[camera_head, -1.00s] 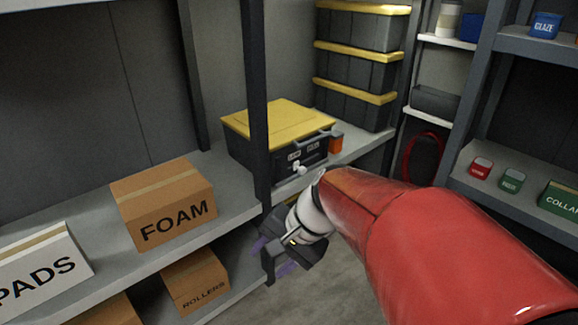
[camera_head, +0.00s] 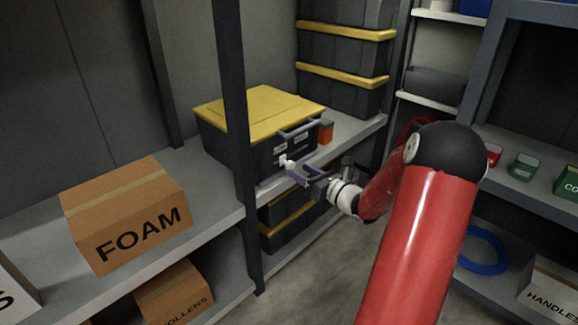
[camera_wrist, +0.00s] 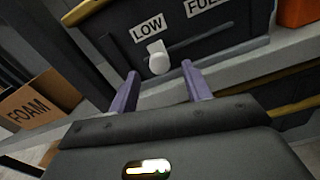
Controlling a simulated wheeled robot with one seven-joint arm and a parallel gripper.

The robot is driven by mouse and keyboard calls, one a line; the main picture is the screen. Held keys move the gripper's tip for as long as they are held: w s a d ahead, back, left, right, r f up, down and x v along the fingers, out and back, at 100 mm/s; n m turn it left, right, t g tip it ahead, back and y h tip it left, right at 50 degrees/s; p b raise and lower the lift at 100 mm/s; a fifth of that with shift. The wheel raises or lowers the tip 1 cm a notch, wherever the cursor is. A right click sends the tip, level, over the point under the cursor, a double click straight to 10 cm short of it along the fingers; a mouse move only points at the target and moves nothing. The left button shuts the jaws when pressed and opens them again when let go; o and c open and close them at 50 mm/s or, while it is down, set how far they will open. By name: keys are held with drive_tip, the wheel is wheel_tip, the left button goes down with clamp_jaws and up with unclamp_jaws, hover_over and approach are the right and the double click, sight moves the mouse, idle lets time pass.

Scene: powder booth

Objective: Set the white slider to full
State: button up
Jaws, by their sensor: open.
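The white slider (camera_wrist: 158,58) is a small knob on a dark slot in the front of a black box with a yellow lid (camera_head: 262,108). In the wrist view it sits under the LOW label (camera_wrist: 147,27), at the left end of the slot. The FULL label (camera_wrist: 207,5), partly cut off, is farther right. The slider also shows in the head view (camera_head: 285,161). My gripper (camera_wrist: 159,84) is open, its two purple fingers pointing at the box front. The slider appears between and just beyond the fingertips, with no visible contact. The exact gap is hard to tell.
A grey handle bar (camera_head: 305,129) juts from the box front above the slot. An orange block (camera_head: 326,131) is at its right. A FOAM carton (camera_head: 125,215) sits on the left shelf.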

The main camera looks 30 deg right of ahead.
sight(293, 167)
drive_tip(key=x, duration=0.5)
drive_tip(key=shift+w+a, duration=0.1)
